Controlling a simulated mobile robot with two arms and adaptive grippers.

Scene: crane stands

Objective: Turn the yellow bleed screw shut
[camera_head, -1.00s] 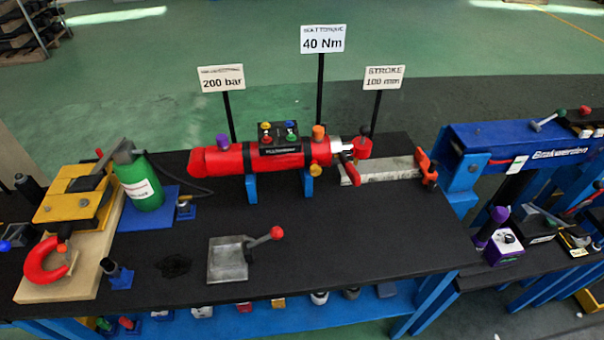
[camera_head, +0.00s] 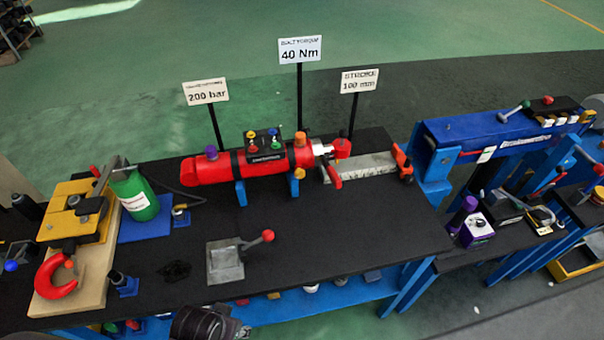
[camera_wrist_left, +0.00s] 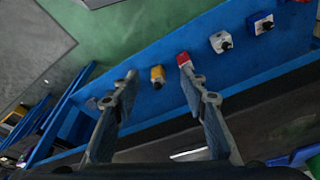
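The red cylinder (camera_head: 215,168) lies on blue supports on the black bench, with a black valve block (camera_head: 265,147) on top. A small yellow knob (camera_head: 252,134) stands on that block beside a blue one. A yellow fitting (camera_head: 299,173) also shows low on the cylinder's right end. I cannot tell which is the bleed screw, or how far it is turned. My left gripper (camera_wrist_left: 158,69) is open and empty in the left wrist view, over the blue lower shelf. A dark part of my left arm shows at the head view's bottom edge, well away from the cylinder. My right gripper is out of view.
A grey tray with a red-knobbed lever (camera_head: 226,260) stands in front of the cylinder. A green bottle (camera_head: 135,194) and yellow clamp (camera_head: 75,212) stand left. Sign posts rise behind. Small items, including a yellow one (camera_wrist_left: 158,77), sit on the lower shelf. The bench's front right is clear.

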